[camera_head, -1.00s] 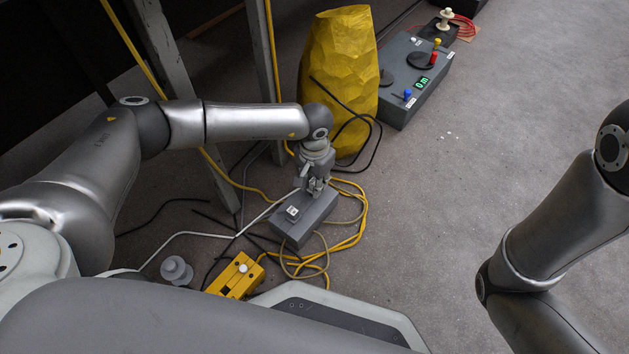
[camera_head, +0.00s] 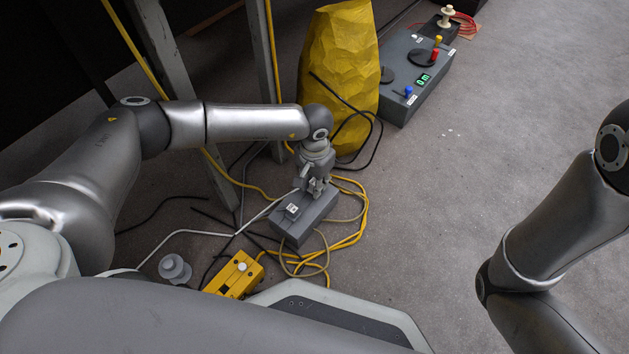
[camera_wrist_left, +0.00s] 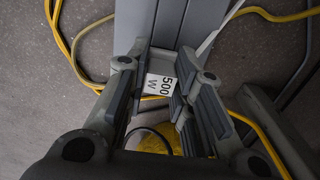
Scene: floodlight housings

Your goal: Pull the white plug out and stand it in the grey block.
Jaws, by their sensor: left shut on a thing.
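My left gripper (camera_head: 318,192) points down at the far end of the grey block (camera_head: 290,228), which lies on the floor. In the left wrist view its fingers (camera_wrist_left: 163,95) are closed in around a small white piece with a "500 W" label (camera_wrist_left: 163,84). I take this piece for the white plug. The fingers hide most of it, so I cannot tell whether it is seated or free. A white cable (camera_head: 190,233) runs across the floor to the gripper. My right arm shows at the right, but its gripper is out of view.
A yellow box (camera_head: 222,282) and a round grey piece (camera_head: 174,268) lie near my base. Yellow cables (camera_head: 345,240) loop beside the block. A yellow sack (camera_head: 340,70), a steel post (camera_head: 190,90) and a grey control box (camera_head: 400,110) stand behind. Floor at right is clear.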

